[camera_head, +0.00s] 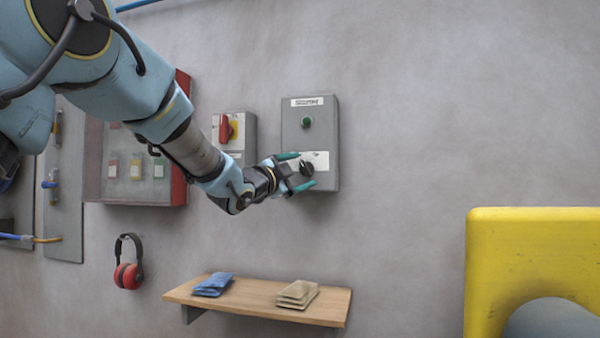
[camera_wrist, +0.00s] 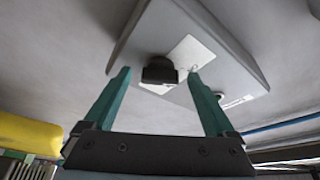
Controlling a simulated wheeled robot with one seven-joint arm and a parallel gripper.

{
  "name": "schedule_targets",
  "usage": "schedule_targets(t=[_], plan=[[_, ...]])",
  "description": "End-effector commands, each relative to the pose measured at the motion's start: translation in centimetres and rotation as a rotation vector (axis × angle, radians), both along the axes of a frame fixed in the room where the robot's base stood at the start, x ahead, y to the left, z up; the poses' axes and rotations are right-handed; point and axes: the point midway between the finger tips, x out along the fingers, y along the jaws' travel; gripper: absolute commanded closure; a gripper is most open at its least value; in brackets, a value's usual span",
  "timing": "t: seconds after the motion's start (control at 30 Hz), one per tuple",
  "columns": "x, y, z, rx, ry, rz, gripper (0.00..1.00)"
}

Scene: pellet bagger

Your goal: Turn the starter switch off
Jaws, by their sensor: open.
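The starter switch is a black rotary knob (camera_head: 307,169) on a white label plate, low on a grey wall box (camera_head: 322,127) that also carries a green button (camera_head: 306,121). My gripper (camera_head: 299,170) is open at the knob, with one teal finger above it and one below it in the head view. In the wrist view, the knob (camera_wrist: 160,71) shows between the tips of my gripper (camera_wrist: 158,76), with a gap on each side. I cannot tell how far the fingertips are from the plate, or the knob's exact setting.
A grey box with a red rotary handle (camera_head: 225,128) is left of the starter box. A red-framed cabinet (camera_head: 181,150) is farther left. Red ear defenders (camera_head: 128,272) hang below. A wooden shelf (camera_head: 240,302) holds blue cloths and tan packets. A yellow machine part (camera_head: 520,250) stands right.

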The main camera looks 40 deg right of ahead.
Motion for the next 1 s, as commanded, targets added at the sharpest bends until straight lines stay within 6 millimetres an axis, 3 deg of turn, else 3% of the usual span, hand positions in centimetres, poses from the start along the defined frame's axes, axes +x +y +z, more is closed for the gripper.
schedule_targets(t=[0.53, 0.7, 1.0], plan=[[-2.0, 8.8, -1.9, 0.0, -0.001, 0.002, 0.1], [-2.3, 9.9, -2.1, 0.001, 0.002, 0.002, 0.1], [-2.3, 10.0, -2.1, 0.0, 0.001, 0.001, 0.1]])
